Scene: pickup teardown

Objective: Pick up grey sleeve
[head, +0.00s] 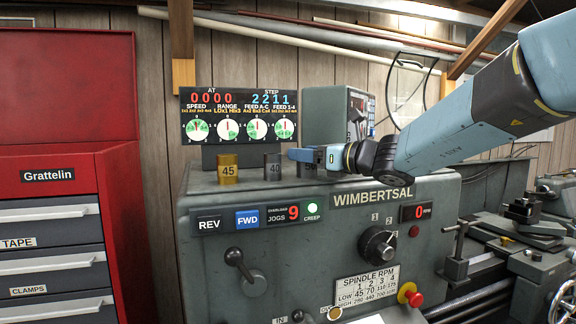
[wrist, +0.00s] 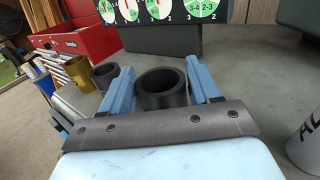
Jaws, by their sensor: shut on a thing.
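My gripper (head: 303,156) reaches in from the right, low over the top of the grey lathe headstock (head: 330,215). In the wrist view its two blue fingers (wrist: 160,88) are shut on a dark grey sleeve (wrist: 162,98), a hollow upright ring between them. In the head view the fingers mostly hide that sleeve. I cannot tell whether it is clear of the surface. Another dark grey sleeve marked 40 (head: 272,168) stands just left of the fingertips; a brass sleeve marked 45 (head: 228,170) stands further left.
A black display panel with dials (head: 240,117) stands behind the sleeves, and a grey box (head: 330,118) to its right. A red tool cabinet (head: 118,200) is at the left. A pale cylinder (wrist: 305,140) is at the right edge of the wrist view.

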